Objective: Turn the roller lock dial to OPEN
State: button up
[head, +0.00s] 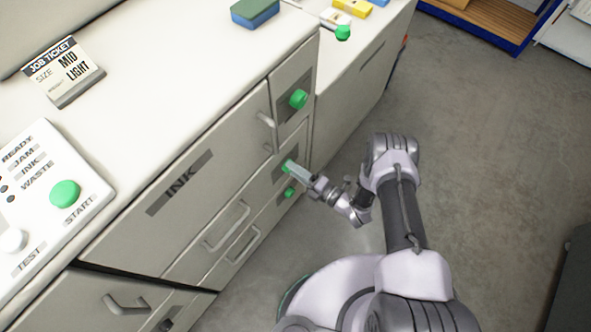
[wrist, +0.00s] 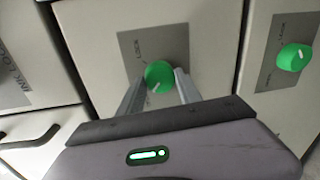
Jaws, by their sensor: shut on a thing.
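My gripper (head: 297,171) reaches to the machine's front and its fingers close on a green dial (head: 288,165). In the wrist view my gripper (wrist: 158,80) has one finger on each side of this round green dial (wrist: 159,73). The dial sits on a grey plate (wrist: 131,45) with small lettering that seems to read LOCK above it. A white mark on the dial's face points toward the lower left. Other lettering on the plate is too small to read or hidden. I cannot read which lock this dial is.
Another green dial (wrist: 294,57) on a grey plate is at the right in the wrist view. In the head view, green dials sit above (head: 298,98) and below (head: 289,192) the held one. Drawer handles (head: 227,226) project to the left. Open floor (head: 480,190) lies to the right.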

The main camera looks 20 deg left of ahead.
jog(key=o, duration=1.4)
jog(key=shift+c, duration=0.2)
jog(key=p+v, duration=0.4)
jog(key=v, duration=1.3)
jog(key=shift+s+d, duration=0.15)
jog(key=shift+s, duration=0.05)
